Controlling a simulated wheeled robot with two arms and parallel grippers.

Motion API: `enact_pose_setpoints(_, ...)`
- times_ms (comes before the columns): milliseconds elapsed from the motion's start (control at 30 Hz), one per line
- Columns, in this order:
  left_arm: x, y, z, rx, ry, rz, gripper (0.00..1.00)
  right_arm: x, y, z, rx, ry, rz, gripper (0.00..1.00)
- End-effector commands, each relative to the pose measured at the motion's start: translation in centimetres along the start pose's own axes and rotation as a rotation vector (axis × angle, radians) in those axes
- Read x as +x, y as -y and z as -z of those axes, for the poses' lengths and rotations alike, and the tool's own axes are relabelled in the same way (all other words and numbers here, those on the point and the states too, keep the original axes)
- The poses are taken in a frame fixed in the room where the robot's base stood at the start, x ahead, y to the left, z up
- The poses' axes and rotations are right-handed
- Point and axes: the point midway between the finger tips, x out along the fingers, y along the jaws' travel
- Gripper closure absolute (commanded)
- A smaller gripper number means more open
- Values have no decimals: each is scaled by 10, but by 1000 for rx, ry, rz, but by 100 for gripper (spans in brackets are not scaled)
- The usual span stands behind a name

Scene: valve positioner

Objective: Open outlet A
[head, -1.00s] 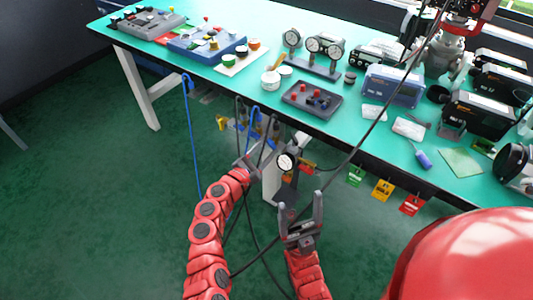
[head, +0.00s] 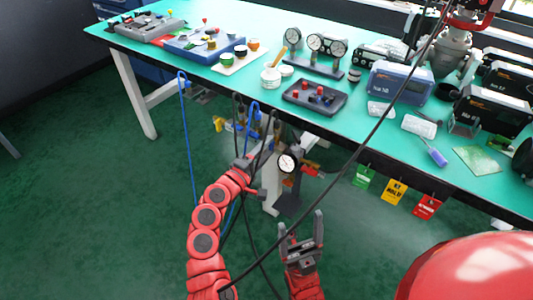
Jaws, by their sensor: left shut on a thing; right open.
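A manifold (head: 238,127) with blue and yellow parts and several hoses hangs under the table's front edge; I cannot make out which outlet is A. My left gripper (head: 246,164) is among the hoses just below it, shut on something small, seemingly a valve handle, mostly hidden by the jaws. A round white-faced gauge (head: 288,162) on a dark body stands just right of the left gripper. My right gripper (head: 300,223) is open and empty, lower and to the right, pointing up below the gauge, apart from it.
The green table (head: 220,84) carries gauges, a dark block (head: 314,97) with red knobs and several instruments. Green, yellow and red tags (head: 394,192) hang from its front edge. A black cable (head: 385,108) crosses the view diagonally. The green floor at left is clear.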

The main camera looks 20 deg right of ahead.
Motion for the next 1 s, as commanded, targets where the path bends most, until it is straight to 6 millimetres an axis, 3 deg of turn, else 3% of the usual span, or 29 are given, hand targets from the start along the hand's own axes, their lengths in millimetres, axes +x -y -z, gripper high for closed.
enact_pose_setpoints(667, 0, 1, -1, 67, 3, 3, 100, -7, 0, -1, 0, 0, 0, 22)
enact_pose_setpoints(700, 0, 1, -1, 67, 3, 3, 48, -7, 0, -1, 0, 0, 0, 22)
enact_pose_setpoints(767, 0, 1, -1, 67, 3, 2, 38, -7, 0, -1, 0, 0, 0, 22)
enact_pose_setpoints(1000, 0, 1, -1, 66, 2, 1, 38, -7, 0, -1, 0, 0, 0, 22)
